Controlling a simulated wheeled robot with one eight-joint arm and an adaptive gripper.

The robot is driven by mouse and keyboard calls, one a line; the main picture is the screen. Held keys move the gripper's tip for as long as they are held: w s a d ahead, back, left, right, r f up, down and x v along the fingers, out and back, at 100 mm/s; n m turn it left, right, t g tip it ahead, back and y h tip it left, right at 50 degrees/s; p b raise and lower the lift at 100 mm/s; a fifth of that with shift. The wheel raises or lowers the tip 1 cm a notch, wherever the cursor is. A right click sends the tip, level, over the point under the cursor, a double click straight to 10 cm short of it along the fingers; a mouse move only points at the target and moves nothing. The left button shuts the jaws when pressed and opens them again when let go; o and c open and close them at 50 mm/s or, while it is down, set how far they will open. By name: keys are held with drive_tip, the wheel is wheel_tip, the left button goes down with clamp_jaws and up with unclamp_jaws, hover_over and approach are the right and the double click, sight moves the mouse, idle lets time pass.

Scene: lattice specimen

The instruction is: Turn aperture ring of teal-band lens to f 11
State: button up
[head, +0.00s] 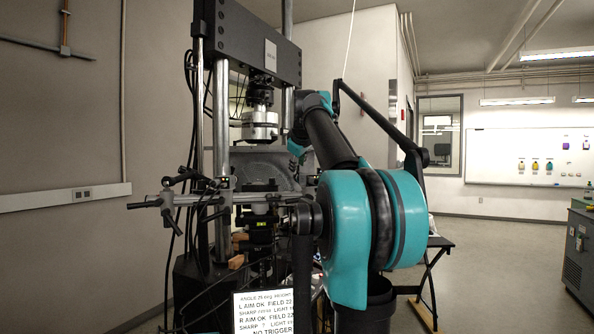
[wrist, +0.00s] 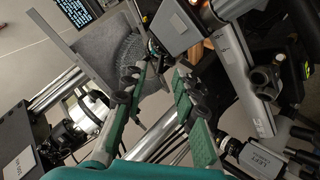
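In the wrist view my gripper (wrist: 160,78) is open, its two green fingers with dark pads apart and nothing visibly clasped between them. A small dark round part (wrist: 155,46) shows just beyond the fingertips; I cannot tell whether it is a lens. A grey camera (wrist: 265,157) with a printed label and a dark-ringed front sits at lower right, to the right of the right finger. No teal band or aperture numbers are readable, so I cannot tell which lens is the teal-band one. In the head view my arm hides most of the gripper.
The test frame (head: 245,40) with its silver load cell (head: 260,125) stands behind my arm. A grey camera bar (head: 235,198) with black handles crosses in front of it. Cables hang at left. A text screen (head: 264,312) stands low in front. Open floor lies at right.

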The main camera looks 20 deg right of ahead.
drive_tip(key=shift+x, duration=1.65)
clamp_jaws()
